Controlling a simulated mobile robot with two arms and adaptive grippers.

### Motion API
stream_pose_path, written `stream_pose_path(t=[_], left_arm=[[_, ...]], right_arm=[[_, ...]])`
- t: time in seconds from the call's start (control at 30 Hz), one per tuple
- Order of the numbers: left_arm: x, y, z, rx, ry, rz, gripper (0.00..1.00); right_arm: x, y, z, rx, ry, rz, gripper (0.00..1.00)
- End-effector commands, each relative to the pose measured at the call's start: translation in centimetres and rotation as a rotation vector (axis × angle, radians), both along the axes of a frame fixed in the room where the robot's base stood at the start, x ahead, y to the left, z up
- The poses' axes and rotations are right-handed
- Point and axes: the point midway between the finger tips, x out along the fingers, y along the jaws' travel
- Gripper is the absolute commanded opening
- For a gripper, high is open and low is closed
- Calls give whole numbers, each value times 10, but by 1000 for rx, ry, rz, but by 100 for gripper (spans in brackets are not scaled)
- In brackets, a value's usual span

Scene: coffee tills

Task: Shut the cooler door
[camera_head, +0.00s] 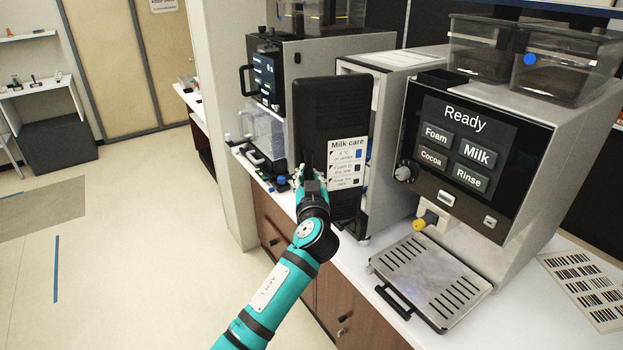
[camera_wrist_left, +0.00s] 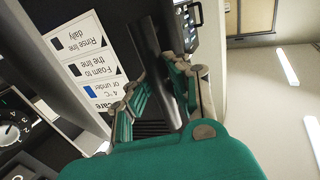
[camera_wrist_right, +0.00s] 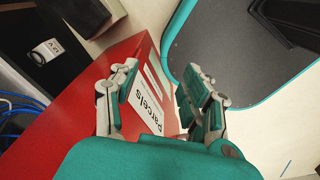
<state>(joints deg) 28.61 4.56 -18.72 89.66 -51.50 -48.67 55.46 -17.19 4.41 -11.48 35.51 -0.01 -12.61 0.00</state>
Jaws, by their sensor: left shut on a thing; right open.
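The cooler (camera_head: 398,58) is a pale, narrow box between two coffee machines. Its black door (camera_head: 335,105) stands partly open, in front of the body, and carries a white "Milk care" label (camera_head: 347,162). My left gripper (camera_head: 312,180) is at the lower left part of the door. In the left wrist view its fingers close around the dark upright bar of the door handle (camera_wrist_left: 148,45), with the label beside it. The handle is mostly hidden by the gripper in the head view. My right gripper (camera_wrist_right: 158,92) is open and empty; it shows only in the right wrist view.
A coffee machine (camera_head: 470,195) with a drip tray (camera_head: 432,278) stands close on the right; another machine (camera_head: 265,75) stands behind left. A red "Parcels" box (camera_wrist_right: 85,110) is close to my right gripper. The floor (camera_head: 150,260) on the left is open.

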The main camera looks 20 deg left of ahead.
Motion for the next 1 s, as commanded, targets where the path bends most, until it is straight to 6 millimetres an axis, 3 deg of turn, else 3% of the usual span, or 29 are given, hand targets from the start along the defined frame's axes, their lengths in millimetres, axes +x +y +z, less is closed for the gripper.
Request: stream_pose_path(t=[0.4,0.83,1.0], left_arm=[[29,28,-1,3,-2,9,0],[34,33,0,2,0,10,0],[46,39,-2,3,-2,11,0]], right_arm=[[0,-2,-21,-2,0,1,48],[0,-4,-23,-5,0,1,48],[0,-4,-35,-5,0,1,48]])
